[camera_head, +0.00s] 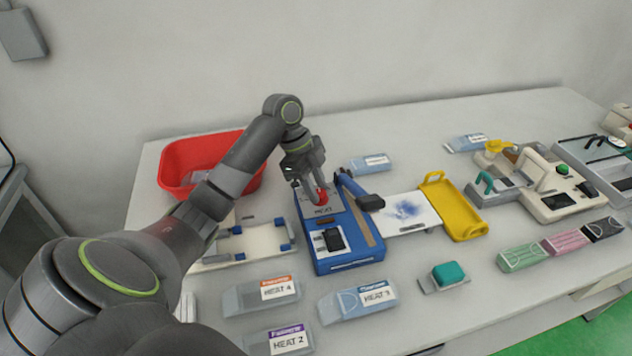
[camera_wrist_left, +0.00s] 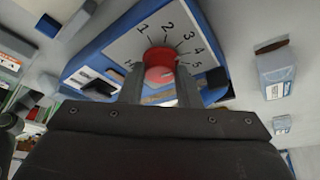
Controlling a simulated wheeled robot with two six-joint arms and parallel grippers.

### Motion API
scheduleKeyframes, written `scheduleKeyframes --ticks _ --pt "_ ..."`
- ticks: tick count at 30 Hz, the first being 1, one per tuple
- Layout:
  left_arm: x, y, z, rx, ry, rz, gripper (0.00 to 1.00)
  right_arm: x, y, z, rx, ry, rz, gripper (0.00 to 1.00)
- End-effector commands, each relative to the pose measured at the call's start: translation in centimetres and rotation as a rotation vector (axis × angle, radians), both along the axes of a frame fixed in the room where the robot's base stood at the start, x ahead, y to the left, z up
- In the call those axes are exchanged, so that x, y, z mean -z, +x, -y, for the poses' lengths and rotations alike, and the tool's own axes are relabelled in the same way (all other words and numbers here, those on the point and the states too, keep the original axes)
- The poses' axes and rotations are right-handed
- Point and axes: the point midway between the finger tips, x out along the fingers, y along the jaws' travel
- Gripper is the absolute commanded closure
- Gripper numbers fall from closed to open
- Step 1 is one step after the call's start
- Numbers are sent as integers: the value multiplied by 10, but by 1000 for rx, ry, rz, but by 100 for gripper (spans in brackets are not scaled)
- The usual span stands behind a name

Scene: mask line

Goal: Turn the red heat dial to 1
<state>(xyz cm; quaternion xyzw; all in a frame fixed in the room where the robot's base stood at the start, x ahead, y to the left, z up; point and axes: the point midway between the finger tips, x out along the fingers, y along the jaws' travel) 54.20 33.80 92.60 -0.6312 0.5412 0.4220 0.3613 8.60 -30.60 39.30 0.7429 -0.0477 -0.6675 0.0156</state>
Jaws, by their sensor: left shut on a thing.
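The red heat dial (camera_head: 322,197) sits on a white plate marked HEAT on the blue heat sealer (camera_head: 350,254). In the left wrist view the red dial (camera_wrist_left: 160,62) shows with the numbers 1 to 5 around it on the white number plate (camera_wrist_left: 128,48). My left gripper (camera_head: 317,190) comes down from above and is shut on the dial; in the left wrist view its two fingers (camera_wrist_left: 160,88) stand on either side of the knob. The fingers partly hide the dial, and I cannot tell which number it points to. My right gripper is not in view.
A red bin (camera_head: 185,160) stands behind my left arm. A white fixture (camera_head: 245,245) lies left of the sealer. A yellow tray (camera_head: 462,212) and a white sheet (camera_head: 405,212) are to its right. Packets labelled HEAT (camera_head: 262,294) lie in front.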

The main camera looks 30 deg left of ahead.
Motion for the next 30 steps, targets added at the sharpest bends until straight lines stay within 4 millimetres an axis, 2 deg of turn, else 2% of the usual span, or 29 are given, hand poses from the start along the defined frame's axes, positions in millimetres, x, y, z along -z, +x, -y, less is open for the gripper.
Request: scheduleKeyframes --ticks 1,6,30 --pt "-5 -1 0 -25 0 -2 93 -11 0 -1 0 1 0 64" --pt "-8 -3 0 -151 0 -1 93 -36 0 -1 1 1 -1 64" --pt "-8 -8 6 -908 -1 -2 93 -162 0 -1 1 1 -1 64"
